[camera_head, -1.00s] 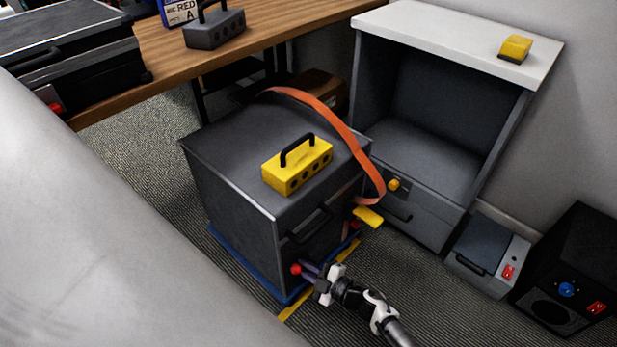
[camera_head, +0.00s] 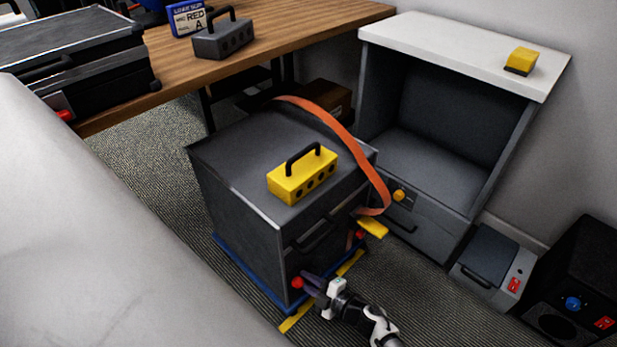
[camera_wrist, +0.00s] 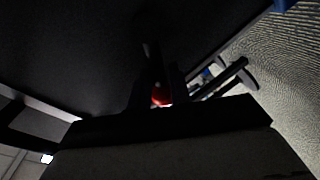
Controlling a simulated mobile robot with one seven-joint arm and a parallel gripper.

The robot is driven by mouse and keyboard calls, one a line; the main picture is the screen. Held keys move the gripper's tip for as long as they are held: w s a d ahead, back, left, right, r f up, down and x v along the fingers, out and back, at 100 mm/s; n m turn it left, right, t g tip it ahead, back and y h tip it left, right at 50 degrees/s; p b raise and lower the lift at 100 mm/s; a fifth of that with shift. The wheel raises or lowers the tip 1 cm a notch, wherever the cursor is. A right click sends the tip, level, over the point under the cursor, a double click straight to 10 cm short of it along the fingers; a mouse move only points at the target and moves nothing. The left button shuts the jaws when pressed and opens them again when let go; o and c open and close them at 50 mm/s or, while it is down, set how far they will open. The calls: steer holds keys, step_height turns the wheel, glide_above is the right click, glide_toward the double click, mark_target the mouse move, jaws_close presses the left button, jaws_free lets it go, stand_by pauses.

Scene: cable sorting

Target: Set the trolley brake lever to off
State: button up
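The trolley is a dark grey box (camera_head: 240,220) on a blue base (camera_head: 247,272), standing on the carpet. The brake lever's red knob (camera_head: 297,282) shows low on its front face. My gripper (camera_head: 312,284) is right at the knob, reaching in from the lower right. In the wrist view the red knob (camera_wrist: 161,96) sits in the middle, close between dark finger shapes. That view is very dark, so I cannot tell whether the fingers touch or grip the knob. The lever's shaft is mostly hidden.
A yellow block with a handle (camera_head: 303,178) and an orange strap (camera_head: 345,140) lie on the trolley. A yellow tab (camera_head: 372,227) sticks out at its right. An open grey cabinet (camera_head: 425,235) stands behind right. A wooden table (camera_head: 290,35) is at the back.

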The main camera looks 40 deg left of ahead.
steer(key=o, duration=0.3)
steer(key=shift+d, duration=0.1)
steer(key=d+r+p, duration=0.1)
steer(key=d+r, duration=0.1)
steer(key=d, duration=1.1)
steer(key=shift+w+d+r, duration=0.15)
steer(key=shift+d, duration=0.05)
